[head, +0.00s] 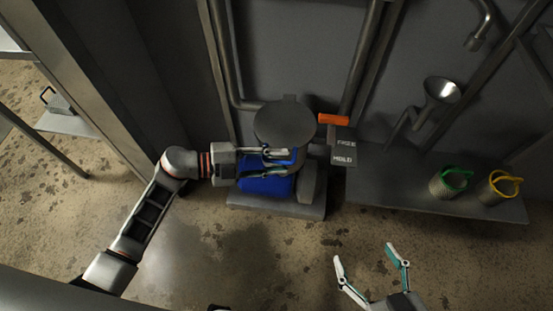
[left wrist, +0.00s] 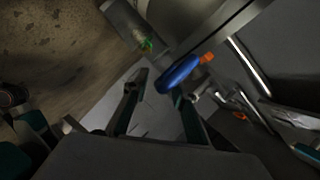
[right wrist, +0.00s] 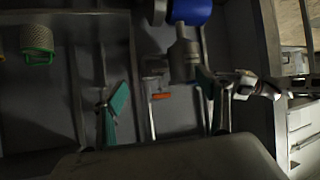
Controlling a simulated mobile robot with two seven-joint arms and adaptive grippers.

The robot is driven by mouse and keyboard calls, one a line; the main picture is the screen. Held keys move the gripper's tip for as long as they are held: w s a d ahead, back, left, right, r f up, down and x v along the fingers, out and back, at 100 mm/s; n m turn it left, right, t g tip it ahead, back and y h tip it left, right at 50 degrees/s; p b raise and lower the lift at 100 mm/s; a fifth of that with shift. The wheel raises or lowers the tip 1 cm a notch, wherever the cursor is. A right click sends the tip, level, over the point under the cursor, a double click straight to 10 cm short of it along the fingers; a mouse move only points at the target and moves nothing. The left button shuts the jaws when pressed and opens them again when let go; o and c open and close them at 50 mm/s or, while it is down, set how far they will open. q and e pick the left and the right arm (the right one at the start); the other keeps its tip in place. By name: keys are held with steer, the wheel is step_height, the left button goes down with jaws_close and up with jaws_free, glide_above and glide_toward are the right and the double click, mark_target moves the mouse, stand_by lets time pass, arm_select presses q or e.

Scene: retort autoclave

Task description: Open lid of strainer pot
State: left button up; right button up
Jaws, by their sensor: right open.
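A round dark grey lid (head: 283,122) with a tab at its back edge tops what looks like the strainer pot, against the back wall. The pot's body is mostly hidden under the lid in the head view; a grey vessel (right wrist: 183,60) shows in the right wrist view. My left gripper (head: 291,164) is just in front of the lid, fingers apart, near a blue part. The left wrist view shows a blue bar (left wrist: 180,73) beside its right fingertip; contact is unclear. My right gripper (head: 368,255) is open and empty, low over the floor, well away from the lid.
An orange handle (head: 333,119) stands right of the lid, above a sign (head: 344,150) reading FREE and HOLD. A blue rounded body (head: 265,184) sits below on a grey plinth. Green (head: 449,182) and yellow (head: 499,188) baskets rest on the right ledge, below a funnel (head: 441,92).

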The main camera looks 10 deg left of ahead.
arm_select(q)
jaws_close()
arm_select(e)
steer(key=shift+s+d+f, duration=0.1)
steer(key=shift+s+f, duration=0.1)
arm_select(q)
steer(key=shift+r, duration=0.15)
